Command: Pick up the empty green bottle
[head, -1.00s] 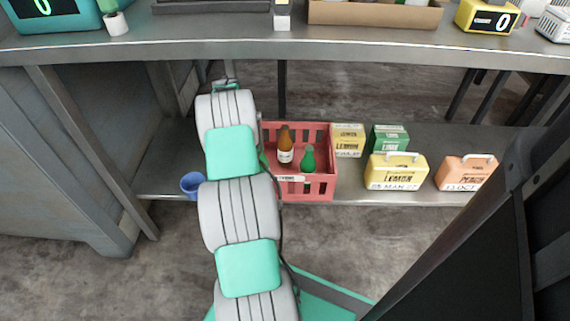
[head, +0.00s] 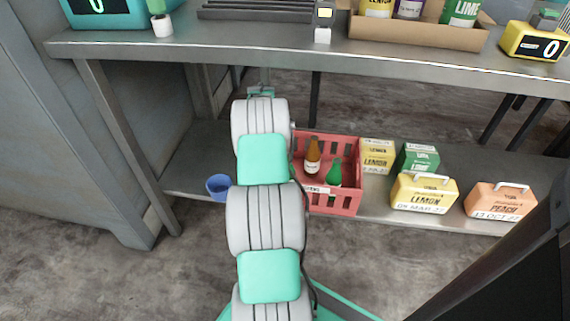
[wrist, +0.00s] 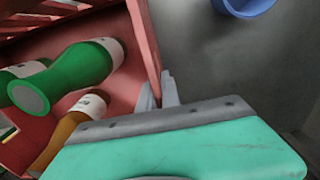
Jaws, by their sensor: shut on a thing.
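A red crate (head: 332,203) stands on the lower shelf and holds bottles. One green bottle (head: 334,174) stands in it beside a brown bottle (head: 313,156). In the wrist view a green bottle (wrist: 72,72) shows its pale round end, with another green bottle (wrist: 22,70) and the brown bottle (wrist: 72,124) close by. I cannot tell which green bottle is empty. My gripper (wrist: 166,90) is at the crate's side wall (wrist: 146,40), one finger on each side, shut on that wall. No bottle is between the fingers. My arm hides the gripper in the head view.
A blue cup (head: 218,187) stands on the shelf left of the crate. Lemon (head: 425,194), lime (head: 417,157) and peach (head: 500,202) boxes stand to the right. The upper counter (head: 270,52) overhangs the shelf. A dark post stands at the lower right.

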